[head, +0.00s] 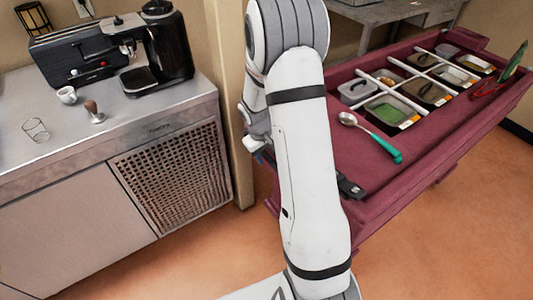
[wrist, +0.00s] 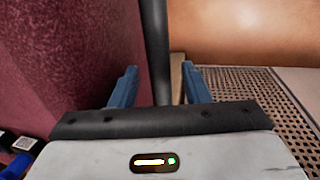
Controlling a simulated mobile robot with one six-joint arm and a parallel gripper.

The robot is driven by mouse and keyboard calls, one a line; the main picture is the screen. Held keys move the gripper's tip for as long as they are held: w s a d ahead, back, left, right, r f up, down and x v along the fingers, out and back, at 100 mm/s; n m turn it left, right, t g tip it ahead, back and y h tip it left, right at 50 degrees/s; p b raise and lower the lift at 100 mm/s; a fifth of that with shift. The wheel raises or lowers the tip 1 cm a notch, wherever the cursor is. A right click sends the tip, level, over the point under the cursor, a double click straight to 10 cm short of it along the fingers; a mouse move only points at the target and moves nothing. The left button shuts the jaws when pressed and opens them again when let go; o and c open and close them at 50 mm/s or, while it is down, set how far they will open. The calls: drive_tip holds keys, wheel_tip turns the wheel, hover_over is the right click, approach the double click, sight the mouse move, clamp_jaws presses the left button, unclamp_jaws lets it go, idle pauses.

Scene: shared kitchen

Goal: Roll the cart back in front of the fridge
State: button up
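The maroon cart (head: 440,125) stands at the right in the head view, its near left end partly hidden by my arm. Its side also fills the left of the wrist view (wrist: 50,50). My gripper (head: 258,150) is beside that end. In the wrist view my gripper (wrist: 160,85) has its blue fingers apart, with a dark upright bar (wrist: 155,45) between them. No fridge is clearly recognisable; a low steel unit with a perforated grille (head: 175,175) stands at the left.
The cart carries several food containers (head: 392,110), a green-handled spoon (head: 380,140) and red-handled tongs (head: 490,88). A coffee machine (head: 110,55), cup (head: 67,95) and glass (head: 36,130) stand on the steel counter. A wall end (head: 232,110) separates counter and cart. Orange floor (head: 440,240) is clear at lower right.

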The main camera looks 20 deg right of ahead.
clamp_jaws()
idle(1.2)
